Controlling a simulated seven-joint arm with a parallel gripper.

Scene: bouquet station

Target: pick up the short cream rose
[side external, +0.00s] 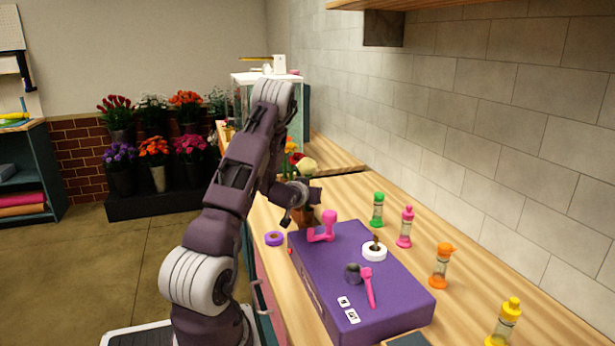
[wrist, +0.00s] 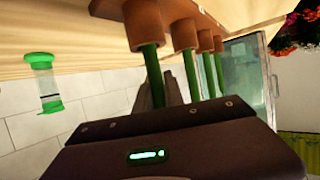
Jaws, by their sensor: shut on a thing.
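The short cream rose (side external: 307,165) shows its pale head just above my gripper (side external: 303,196) in the side external view. In the wrist view my gripper (wrist: 172,92) is shut at the nearest green stem (wrist: 151,75), which I take to be the rose's. The stem's lower end is in a brown cup (wrist: 141,25) of the flower holder. The rose's head is out of the wrist view. Part of the stem is hidden by my gripper's body.
Other green stems (wrist: 190,72) stand in a row of brown cups close beside my gripper. A purple case (side external: 335,255) with pink tools and several capped bottles (side external: 377,210) are on the counter.

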